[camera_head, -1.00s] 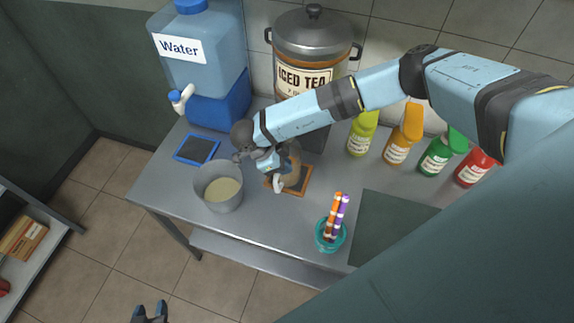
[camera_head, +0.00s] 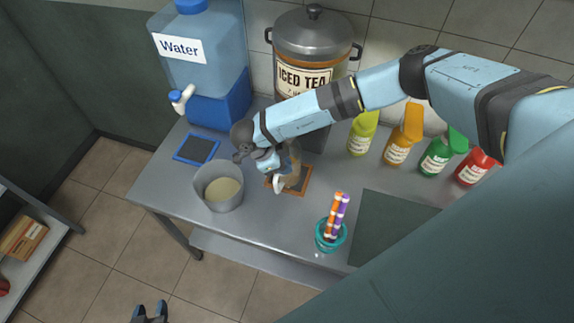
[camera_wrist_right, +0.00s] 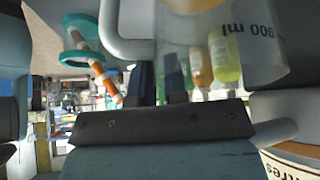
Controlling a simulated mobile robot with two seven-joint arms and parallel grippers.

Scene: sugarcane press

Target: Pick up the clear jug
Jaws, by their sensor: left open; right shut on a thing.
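The clear jug (camera_head: 293,170) stands over the orange-framed mat (camera_head: 306,186) near the middle of the counter, partly hidden by my right arm. Its white handle (camera_head: 279,184) faces the front. In the right wrist view the clear jug (camera_wrist_right: 265,62) shows volume markings and fills the upper right. My right gripper (camera_head: 270,166) is shut on the jug at its handle; its fingers (camera_wrist_right: 160,82) also show in the right wrist view. I cannot tell whether the jug's base touches the mat. My left gripper (camera_head: 150,312) is open and empty at the bottom edge, over the floor.
A grey pot (camera_head: 217,193) stands left of the jug. A teal cup with straws (camera_head: 331,236) is in front on the right. The iced tea dispenser (camera_head: 305,50) and water dispenser (camera_head: 203,60) stand behind. Several bottles (camera_head: 398,148) line the right back.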

